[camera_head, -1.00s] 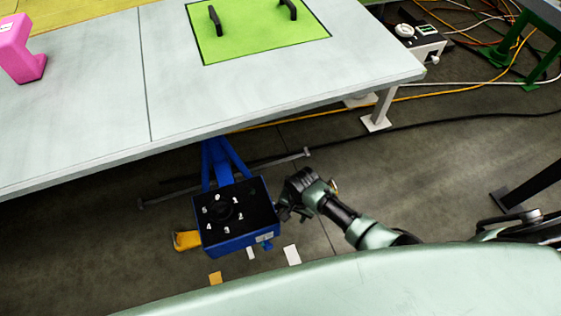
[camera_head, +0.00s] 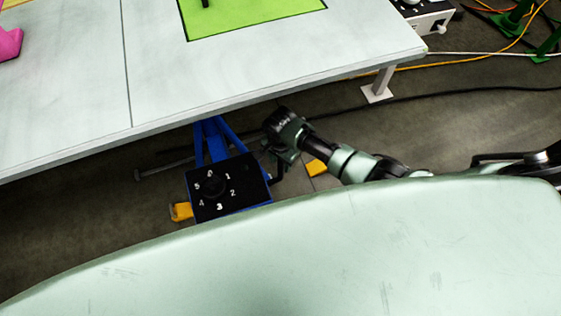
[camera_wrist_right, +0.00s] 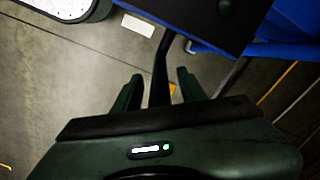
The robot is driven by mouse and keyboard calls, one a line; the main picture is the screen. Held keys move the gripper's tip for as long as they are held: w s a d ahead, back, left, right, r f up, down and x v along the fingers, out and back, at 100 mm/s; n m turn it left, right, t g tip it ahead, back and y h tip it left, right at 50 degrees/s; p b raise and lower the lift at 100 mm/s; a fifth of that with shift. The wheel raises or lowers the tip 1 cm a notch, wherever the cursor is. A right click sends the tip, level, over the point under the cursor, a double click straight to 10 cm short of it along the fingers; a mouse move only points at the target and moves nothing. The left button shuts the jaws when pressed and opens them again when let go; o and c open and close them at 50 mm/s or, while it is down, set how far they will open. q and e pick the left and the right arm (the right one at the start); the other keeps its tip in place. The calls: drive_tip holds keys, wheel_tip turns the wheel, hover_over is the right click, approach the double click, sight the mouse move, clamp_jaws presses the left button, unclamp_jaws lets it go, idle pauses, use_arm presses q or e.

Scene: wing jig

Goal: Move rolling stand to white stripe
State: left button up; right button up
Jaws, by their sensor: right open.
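The rolling stand (camera_head: 225,200) has a blue frame and a black top with white numerals. It stands on the floor at the table's front edge. My right gripper (camera_head: 274,160) is at the stand's right side. In the right wrist view, its open fingers (camera_wrist_right: 160,88) lie on either side of a black bar (camera_wrist_right: 160,65) that runs up to the stand's blue and black body (camera_wrist_right: 205,22). I cannot tell whether the fingers touch the bar. A white stripe (camera_wrist_right: 137,25) lies on the floor in the right wrist view. My left gripper is out of view.
A pale table (camera_head: 90,90) with a green mat (camera_head: 250,15) stands behind the stand. A table leg (camera_head: 380,85) and a dark cable (camera_head: 440,95) are at the right. Yellow pieces (camera_head: 316,168) show on the floor. My pale body hides the near floor.

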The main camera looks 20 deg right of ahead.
drive_tip(key=shift+f, duration=0.25)
drive_tip(key=shift+c, duration=0.2)
clamp_jaws()
drive_tip(key=shift+d, duration=0.1)
idle(1.0)
